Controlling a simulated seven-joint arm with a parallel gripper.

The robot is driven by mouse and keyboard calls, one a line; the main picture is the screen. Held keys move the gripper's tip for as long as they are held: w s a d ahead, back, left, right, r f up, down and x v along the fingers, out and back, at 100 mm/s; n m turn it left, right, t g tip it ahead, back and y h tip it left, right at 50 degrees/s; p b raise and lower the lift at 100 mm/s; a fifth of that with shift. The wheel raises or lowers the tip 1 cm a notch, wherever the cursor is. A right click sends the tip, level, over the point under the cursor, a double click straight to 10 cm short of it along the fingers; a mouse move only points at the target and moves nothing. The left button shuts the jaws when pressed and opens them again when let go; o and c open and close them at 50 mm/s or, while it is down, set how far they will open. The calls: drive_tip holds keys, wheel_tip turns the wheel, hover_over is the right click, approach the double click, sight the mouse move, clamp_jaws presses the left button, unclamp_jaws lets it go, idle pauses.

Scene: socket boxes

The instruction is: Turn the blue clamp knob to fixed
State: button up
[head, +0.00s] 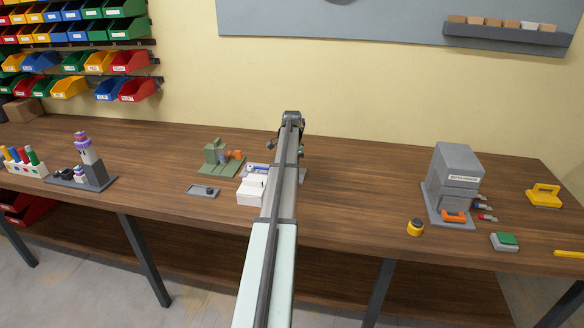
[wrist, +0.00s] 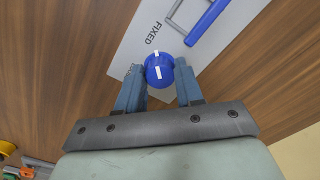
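The blue clamp knob (wrist: 159,70) is round with a white stripe on it. It sits at the edge of a light grey plate (wrist: 135,52) printed FIXED; a second label near the knob is mostly hidden by a finger. The stripe does not clearly line up with FIXED. My gripper (wrist: 160,67) has one finger on each side of the knob, and both fingertips appear to touch it.
On the plate lie a blue bar (wrist: 207,22) and a grey handle. In the head view a white block (head: 250,191), a grey tray (head: 203,192) and a green fixture (head: 218,158) stand close left of my arm.

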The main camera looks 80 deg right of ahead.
drive_tip(key=o, duration=0.4)
drive_tip(key=shift+c, duration=0.2)
drive_tip(key=shift+r, duration=0.1)
wheel_tip(320, 180, up, 14)
drive_tip(key=shift+f, duration=0.2)
idle(0.6)
